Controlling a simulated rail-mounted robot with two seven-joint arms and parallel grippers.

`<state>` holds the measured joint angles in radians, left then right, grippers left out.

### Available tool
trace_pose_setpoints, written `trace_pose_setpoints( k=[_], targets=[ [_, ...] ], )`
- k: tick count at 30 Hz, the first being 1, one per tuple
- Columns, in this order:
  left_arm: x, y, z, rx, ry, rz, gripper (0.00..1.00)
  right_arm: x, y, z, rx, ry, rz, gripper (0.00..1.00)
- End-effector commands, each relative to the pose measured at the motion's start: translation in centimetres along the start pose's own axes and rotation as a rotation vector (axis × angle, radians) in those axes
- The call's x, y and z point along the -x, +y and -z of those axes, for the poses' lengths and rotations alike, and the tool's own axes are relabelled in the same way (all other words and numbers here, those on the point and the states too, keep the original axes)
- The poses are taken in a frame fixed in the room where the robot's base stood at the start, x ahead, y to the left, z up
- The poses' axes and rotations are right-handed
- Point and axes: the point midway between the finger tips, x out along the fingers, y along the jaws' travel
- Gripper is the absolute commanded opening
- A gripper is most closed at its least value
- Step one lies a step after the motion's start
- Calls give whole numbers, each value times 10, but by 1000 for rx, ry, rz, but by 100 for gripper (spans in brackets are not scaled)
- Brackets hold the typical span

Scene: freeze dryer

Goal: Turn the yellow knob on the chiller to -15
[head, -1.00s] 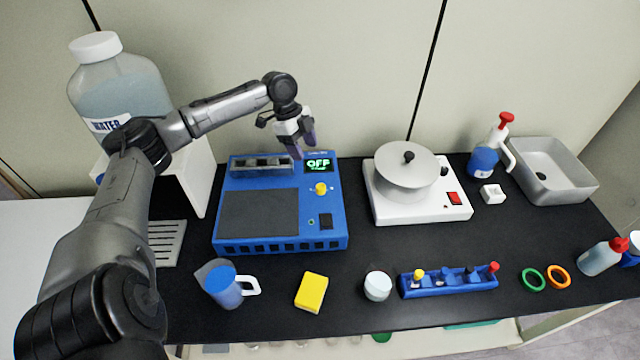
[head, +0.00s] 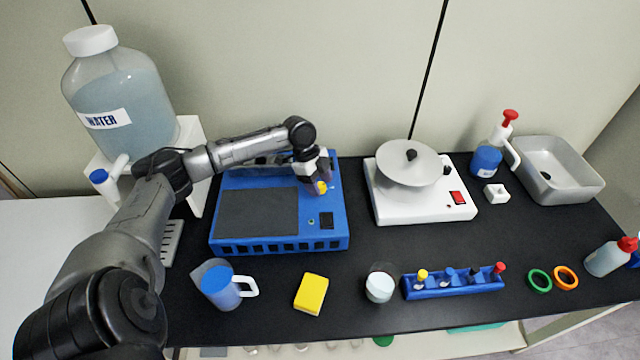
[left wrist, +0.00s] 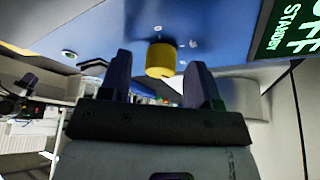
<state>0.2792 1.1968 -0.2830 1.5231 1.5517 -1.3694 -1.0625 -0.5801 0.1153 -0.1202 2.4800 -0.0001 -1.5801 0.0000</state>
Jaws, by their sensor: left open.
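The chiller (head: 225,235) is a blue box with a dark grey top plate, at the left middle of the counter in the head view. Its yellow knob (head: 321,187) is on the right part of the top and is partly covered by my left gripper (head: 322,184). In the left wrist view the yellow knob (left wrist: 160,60) stands out from the blue panel, just beyond and between the fingertips of my open left gripper (left wrist: 160,75). The display (left wrist: 290,35) there reads OFF and STANDBY. My right gripper is not in view.
A water bottle (head: 118,95) stands on a white stand at the left. A white device with a round grey top (head: 425,205) is right of the chiller. A blue jug (head: 220,288), yellow sponge (head: 311,294) and blue rack (head: 455,287) lie along the front.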

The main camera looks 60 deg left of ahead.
Motion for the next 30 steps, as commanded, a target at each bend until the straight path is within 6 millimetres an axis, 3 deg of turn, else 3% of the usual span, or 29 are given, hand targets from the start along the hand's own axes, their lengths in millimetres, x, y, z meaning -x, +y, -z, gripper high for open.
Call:
trace_pose_setpoints(
  k=[10, 25, 30],
  targets=[
    [-2, 0, 0, 0, 0, 0, 57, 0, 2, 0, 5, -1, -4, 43],
    [-2, 0, 0, 0, 0, -1, 9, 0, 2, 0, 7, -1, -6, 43],
    [-1, 0, 1, 7, 0, 2, 8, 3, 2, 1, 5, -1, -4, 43]
  ],
)
